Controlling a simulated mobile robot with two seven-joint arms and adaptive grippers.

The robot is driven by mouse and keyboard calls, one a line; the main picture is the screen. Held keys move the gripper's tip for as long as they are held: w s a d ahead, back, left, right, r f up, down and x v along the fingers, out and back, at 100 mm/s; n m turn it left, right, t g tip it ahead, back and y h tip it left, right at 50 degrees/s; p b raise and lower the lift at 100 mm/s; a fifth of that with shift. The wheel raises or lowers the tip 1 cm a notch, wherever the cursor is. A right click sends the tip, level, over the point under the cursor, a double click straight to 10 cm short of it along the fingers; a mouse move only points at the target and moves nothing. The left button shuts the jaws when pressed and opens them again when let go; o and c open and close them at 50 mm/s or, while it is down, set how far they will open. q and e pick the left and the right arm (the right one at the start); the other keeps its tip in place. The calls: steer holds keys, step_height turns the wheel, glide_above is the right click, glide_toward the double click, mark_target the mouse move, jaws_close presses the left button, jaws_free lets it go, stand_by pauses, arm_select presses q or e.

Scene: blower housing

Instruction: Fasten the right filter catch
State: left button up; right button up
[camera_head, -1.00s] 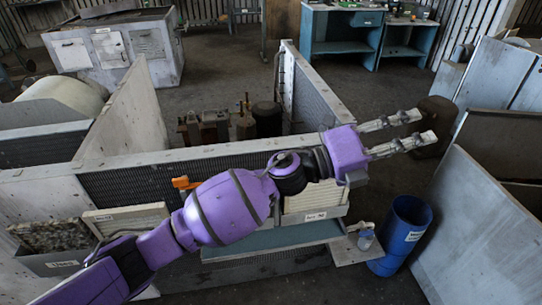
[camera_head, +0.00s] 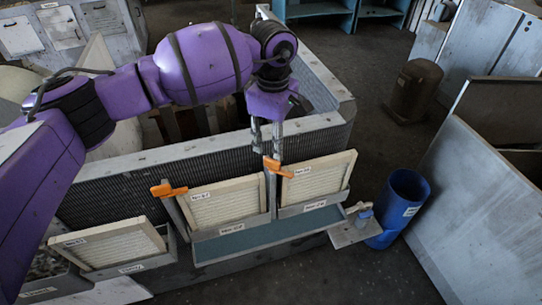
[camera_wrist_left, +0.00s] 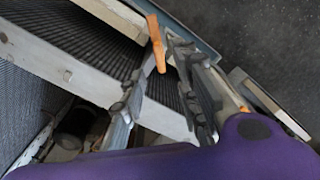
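The right filter catch (camera_head: 278,167) is an orange handle on an upright post between two framed filters. The handle slants down to the right, against the top left corner of the right filter (camera_head: 318,178). My left gripper (camera_head: 267,152) points down just above and behind this catch, its two fingers apart and nothing seen held. In the left wrist view the fingers (camera_wrist_left: 163,55) stand apart with an orange handle (camera_wrist_left: 157,43) near their tips; contact cannot be told. The left catch (camera_head: 168,190) is a similar orange handle beside the middle filter (camera_head: 222,203). My right gripper is not in view.
The housing's pale top edge (camera_head: 205,148) and mesh wall run behind the filters. A third filter (camera_head: 108,245) leans at lower left. A small side shelf (camera_head: 350,234) with a bottle and a blue bin (camera_head: 405,200) stand at the right.

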mark_target(272, 160)
arm_select(q)
step_height(272, 160, down, 6)
steer(key=shift+w+r, duration=0.1)
steer(key=shift+r, duration=0.05)
steer(key=shift+f, duration=0.7)
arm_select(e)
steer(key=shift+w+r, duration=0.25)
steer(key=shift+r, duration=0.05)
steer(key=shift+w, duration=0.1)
arm_select(q)
jaws_close()
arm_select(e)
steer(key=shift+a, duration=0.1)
